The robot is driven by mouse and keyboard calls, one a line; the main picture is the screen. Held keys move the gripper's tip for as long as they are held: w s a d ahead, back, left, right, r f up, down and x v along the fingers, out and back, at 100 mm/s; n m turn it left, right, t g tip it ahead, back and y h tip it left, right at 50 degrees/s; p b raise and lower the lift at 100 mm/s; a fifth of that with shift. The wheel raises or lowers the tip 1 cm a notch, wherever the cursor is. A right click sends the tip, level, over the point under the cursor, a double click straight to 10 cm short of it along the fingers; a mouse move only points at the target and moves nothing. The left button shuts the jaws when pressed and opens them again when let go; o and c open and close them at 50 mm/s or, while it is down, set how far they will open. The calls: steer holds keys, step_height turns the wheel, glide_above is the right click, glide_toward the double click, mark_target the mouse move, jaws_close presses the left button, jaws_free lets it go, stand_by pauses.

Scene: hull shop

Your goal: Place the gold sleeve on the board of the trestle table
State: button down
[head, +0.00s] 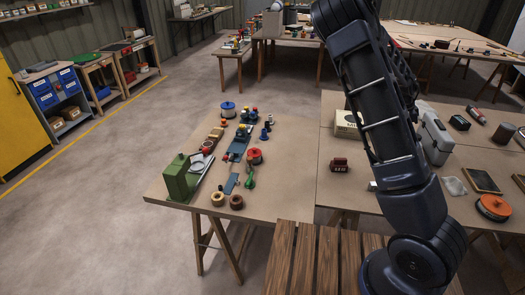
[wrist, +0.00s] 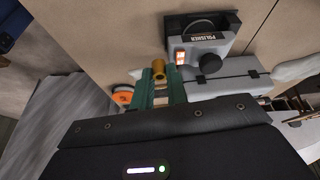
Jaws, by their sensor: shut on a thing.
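My gripper (wrist: 160,82) shows in the wrist view, with its two green fingers shut on the gold sleeve (wrist: 158,70). The sleeve is a small gold cylinder whose end shows between the fingertips, and the fingers hide part of it. A tan board (wrist: 112,45) lies beyond it in the wrist view; I cannot tell the height between sleeve and board. In the head view my arm rises on the right and leaves the top, with the gripper out of frame. Tan-topped trestle tables stand there, one with a bare front-left board (head: 285,200).
A polisher box (wrist: 203,45) and grey case (wrist: 228,82) lie near the fingers in the wrist view. An orange disc (wrist: 123,97) is to their left. In the head view, a green machine (head: 182,178) and several small parts crowd the left table. A slatted wooden top (head: 318,260) is in front.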

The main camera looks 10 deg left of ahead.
steer(key=w+a+n+t, duration=0.1)
steer(key=a+n, duration=0.1)
steer(key=a, duration=0.8)
steer(key=w+a+n+t, duration=0.1)
steer(key=w+a+n, duration=0.1)
steer(key=a, duration=0.7)
steer(key=n+t+y, duration=0.2)
steer(key=n+y, duration=0.3)
steer(key=n, duration=0.7)
glide_above(241, 176)
steer(key=s, duration=0.2)
steer(key=f, duration=1.9)
steer(key=shift+w, duration=0.25)
steer(key=shift+f, duration=0.2)
steer(key=c, duration=1.6)
jaws_free()
steer(key=shift+o, duration=1.1)
